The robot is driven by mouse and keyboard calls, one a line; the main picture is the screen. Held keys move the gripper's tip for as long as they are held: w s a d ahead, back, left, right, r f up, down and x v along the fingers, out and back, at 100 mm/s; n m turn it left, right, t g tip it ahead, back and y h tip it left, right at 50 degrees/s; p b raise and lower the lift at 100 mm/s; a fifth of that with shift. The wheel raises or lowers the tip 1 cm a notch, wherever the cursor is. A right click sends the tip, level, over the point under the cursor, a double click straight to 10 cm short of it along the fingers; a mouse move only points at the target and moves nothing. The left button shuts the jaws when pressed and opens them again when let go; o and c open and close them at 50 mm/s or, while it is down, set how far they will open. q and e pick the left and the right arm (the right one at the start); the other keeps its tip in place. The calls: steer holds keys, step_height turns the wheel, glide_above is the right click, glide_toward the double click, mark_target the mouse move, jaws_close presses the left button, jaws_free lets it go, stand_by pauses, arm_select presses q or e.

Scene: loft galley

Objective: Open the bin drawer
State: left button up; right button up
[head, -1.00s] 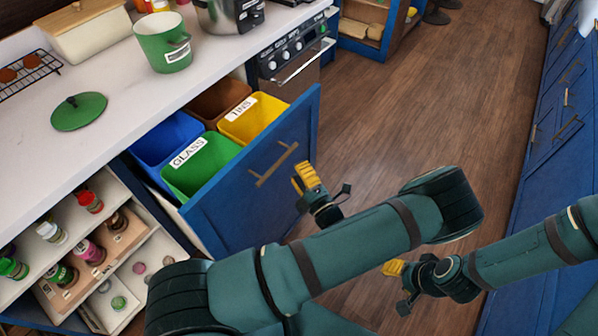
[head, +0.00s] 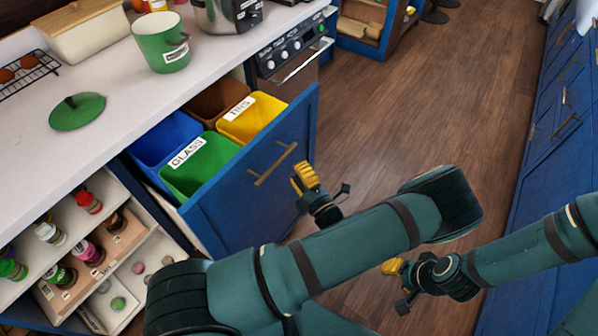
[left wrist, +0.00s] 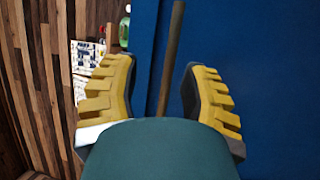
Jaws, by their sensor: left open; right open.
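The bin drawer (head: 236,200) has a blue front and stands pulled out from under the counter. Blue, green, brown and yellow bins show inside it, with labels reading GLASS and TINS. Its brass bar handle (head: 273,165) is on the front. My left gripper (head: 304,178) is open just in front of the drawer, a little right of the handle and apart from it in the head view. In the left wrist view the handle (left wrist: 172,50) appears between the open yellow-padded fingers. My right gripper (head: 396,283) is open over the floor, away from the drawer.
An open spice rack (head: 75,255) stands left of the drawer. A green pot (head: 160,45) and green lid (head: 77,111) are on the counter. An oven (head: 292,62) is beyond the drawer. Wooden floor (head: 400,110) is clear between it and blue cabinets (head: 560,110) at right.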

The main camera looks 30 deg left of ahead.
arm_select(q)
steer(key=v, duration=0.7)
steer(key=shift+d, duration=0.2)
steer(key=shift+s+a, duration=0.1)
jaws_close()
